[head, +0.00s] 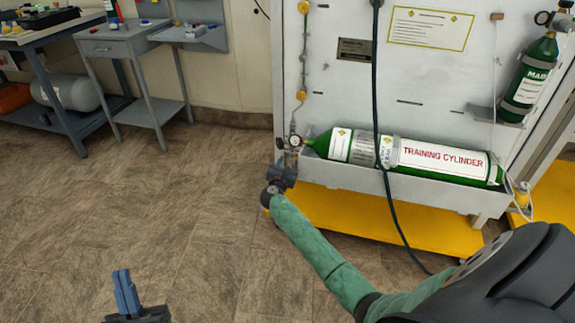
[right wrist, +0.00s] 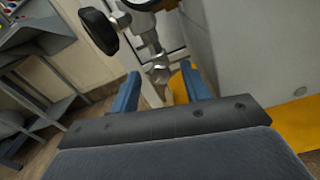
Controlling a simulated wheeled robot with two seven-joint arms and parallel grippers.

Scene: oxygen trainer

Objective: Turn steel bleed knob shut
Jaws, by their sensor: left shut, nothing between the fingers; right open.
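The green training cylinder (head: 350,146) lies on its side in the white trolley's tray, its valve end at the left with a round gauge (head: 295,141). My right gripper (head: 286,170) is just below this valve end and hides part of the fittings. In the right wrist view my right gripper (right wrist: 162,88) is open. A small steel fitting, seemingly the bleed knob (right wrist: 159,74), lies between the fingertips or just beyond them; I cannot tell whether they touch it. A black round knob (right wrist: 98,31) is up and left of the fingers. My left gripper (head: 126,292) is shut and empty over the floor.
A dark hose (head: 375,100) hangs down the white panel (head: 335,80) and across the cylinder. A second green cylinder (head: 531,75) is strapped upright at the right. Yellow base plates (head: 345,215) are under the trolley. Grey benches (head: 120,45) stand at the upper left; the floor between is clear.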

